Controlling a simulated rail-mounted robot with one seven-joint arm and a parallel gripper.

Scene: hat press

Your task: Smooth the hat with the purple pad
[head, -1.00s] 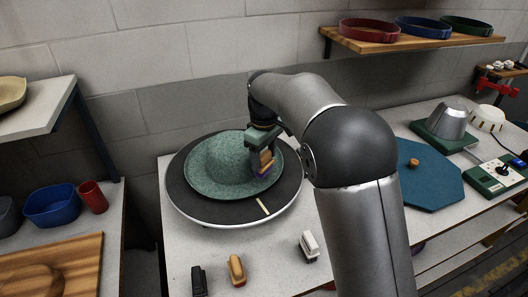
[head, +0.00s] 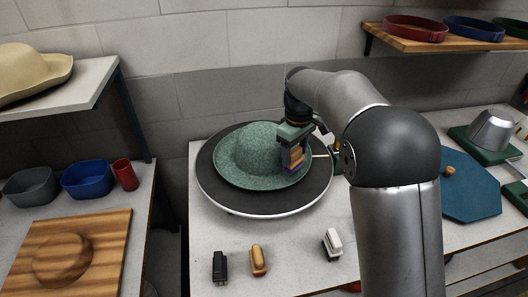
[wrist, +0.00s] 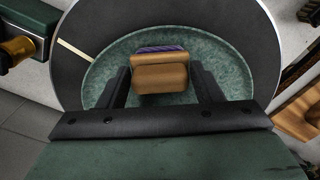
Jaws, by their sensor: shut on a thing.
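The green felt hat (head: 252,150) lies brim-down on a round dark turntable (head: 215,193) with a pale rim and one cream mark (head: 320,156). My gripper (head: 293,156) is over the right side of the brim, shut on the wooden back of the purple pad (head: 292,168). In the wrist view the pad's wooden block (wrist: 160,78) sits between the fingers, with a purple strip (wrist: 160,49) beyond it. The pad is down at the brim; its underside is hidden, so I cannot tell whether it touches the felt. The hat's crown is hidden in the wrist view.
A black brush (head: 220,267), a tan one (head: 258,261) and a white one (head: 333,244) stand in front of the turntable. A green box with a brass knob (wrist: 18,48) is close beside it. A blue octagonal board (head: 465,190) lies to the right.

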